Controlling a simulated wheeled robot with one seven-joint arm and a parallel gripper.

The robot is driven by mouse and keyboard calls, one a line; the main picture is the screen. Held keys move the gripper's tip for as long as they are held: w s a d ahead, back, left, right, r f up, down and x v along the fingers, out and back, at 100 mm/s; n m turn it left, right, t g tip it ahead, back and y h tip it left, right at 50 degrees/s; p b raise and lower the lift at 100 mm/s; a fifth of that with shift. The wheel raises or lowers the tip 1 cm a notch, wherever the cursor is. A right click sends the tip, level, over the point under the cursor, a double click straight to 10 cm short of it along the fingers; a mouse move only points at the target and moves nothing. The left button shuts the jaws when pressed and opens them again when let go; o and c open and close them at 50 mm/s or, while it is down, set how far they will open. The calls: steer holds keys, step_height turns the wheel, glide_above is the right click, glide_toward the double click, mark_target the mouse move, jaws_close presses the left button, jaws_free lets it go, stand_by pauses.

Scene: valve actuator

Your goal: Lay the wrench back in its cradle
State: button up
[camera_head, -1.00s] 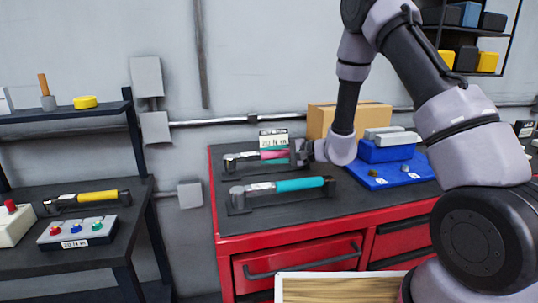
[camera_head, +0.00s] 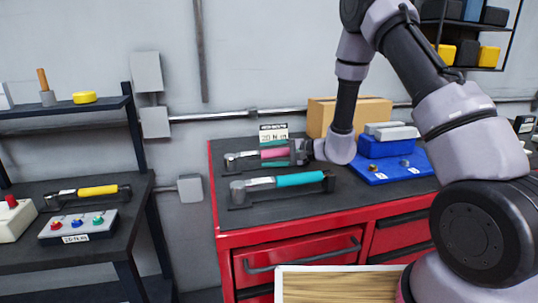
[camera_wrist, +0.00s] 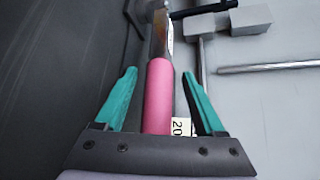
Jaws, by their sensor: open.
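A wrench with a pink handle (camera_head: 275,153) lies at the back left of the red cabinet's dark top, its metal head to the left in a dark cradle (camera_head: 231,163). My gripper (camera_head: 287,152) is at the handle's right end. In the wrist view, my gripper (camera_wrist: 158,73) has its teal fingers apart, one on each side of the pink handle (camera_wrist: 158,95), with gaps between. The handle's near end is hidden behind the gripper body. Whether the wrench rests fully in the cradle is hard to tell.
A teal-handled wrench (camera_head: 299,179) lies in its own cradle just in front. A label (camera_head: 273,133) stands behind the pink handle. A blue tray (camera_head: 385,172) with a blue box and a cardboard box (camera_head: 375,112) are to the right. A yellow-handled wrench (camera_head: 97,191) lies on the left bench.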

steer(key=shift+d, duration=0.1)
steer(key=v, duration=1)
steer(key=shift+s+d, duration=0.15)
steer(key=shift+d, duration=0.15)
steer(key=s+d+r+n+g+h, duration=0.25)
steer(key=s+r+n+g, duration=0.2)
steer(key=s+r, duration=0.9)
steer(key=s+d+r+t+h, duration=0.3)
steer(key=s+d+r+h, duration=0.2)
steer(key=d+r, duration=0.1)
steer(key=s+d+r+t+h, duration=0.3)
steer(key=s+d+r+h, duration=0.1)
steer(key=d, duration=0.4)
steer(key=shift+s+d+r+m+h, duration=0.25)
steer(key=shift+s+r+m+h, duration=0.15)
steer(key=shift+r, duration=0.45)
steer(key=shift+t, duration=0.25)
